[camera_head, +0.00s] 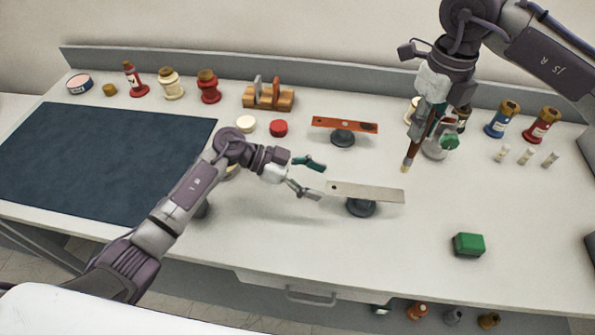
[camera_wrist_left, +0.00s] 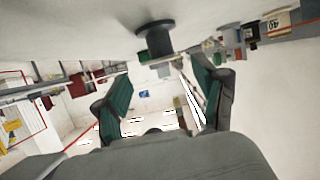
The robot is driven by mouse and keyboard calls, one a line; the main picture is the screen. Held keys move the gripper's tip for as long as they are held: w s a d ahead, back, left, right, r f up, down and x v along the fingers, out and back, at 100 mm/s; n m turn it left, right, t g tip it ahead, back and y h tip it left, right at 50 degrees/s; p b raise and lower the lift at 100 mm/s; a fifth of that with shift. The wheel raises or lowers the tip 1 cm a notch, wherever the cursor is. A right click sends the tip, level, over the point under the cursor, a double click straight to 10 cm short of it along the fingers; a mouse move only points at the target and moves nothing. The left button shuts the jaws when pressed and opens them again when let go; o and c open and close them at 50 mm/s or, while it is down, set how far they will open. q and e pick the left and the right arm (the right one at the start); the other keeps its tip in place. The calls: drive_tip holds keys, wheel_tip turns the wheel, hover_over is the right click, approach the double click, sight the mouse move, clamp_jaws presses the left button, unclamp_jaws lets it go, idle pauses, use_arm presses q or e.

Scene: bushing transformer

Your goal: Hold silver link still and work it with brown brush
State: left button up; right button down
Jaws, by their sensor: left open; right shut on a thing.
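The silver link (camera_head: 367,193) is a flat pale bar lying across a dark round stand (camera_head: 361,208) at the middle of the bench. My left gripper (camera_head: 320,182) is open at the link's left end, with one finger on each side of that end; I cannot tell whether they touch. In the left wrist view the open green-padded fingers (camera_wrist_left: 160,95) show, with the dark stand (camera_wrist_left: 155,38) beyond them. My right gripper (camera_head: 428,112) is shut on the brown brush (camera_head: 412,147), held tilted with its pale tip down, above and just behind the link's right end.
An orange-red link (camera_head: 345,125) lies on another stand behind. A green block (camera_head: 468,245) sits at front right. A flask (camera_head: 435,146) stands close behind the brush. Bottles line the back edge, and a dark mat (camera_head: 100,160) covers the left. The front middle is clear.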

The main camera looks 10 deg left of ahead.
sight(336, 188)
use_arm(q)
drive_tip(key=x, duration=0.6)
clamp_jaws()
idle(0.3)
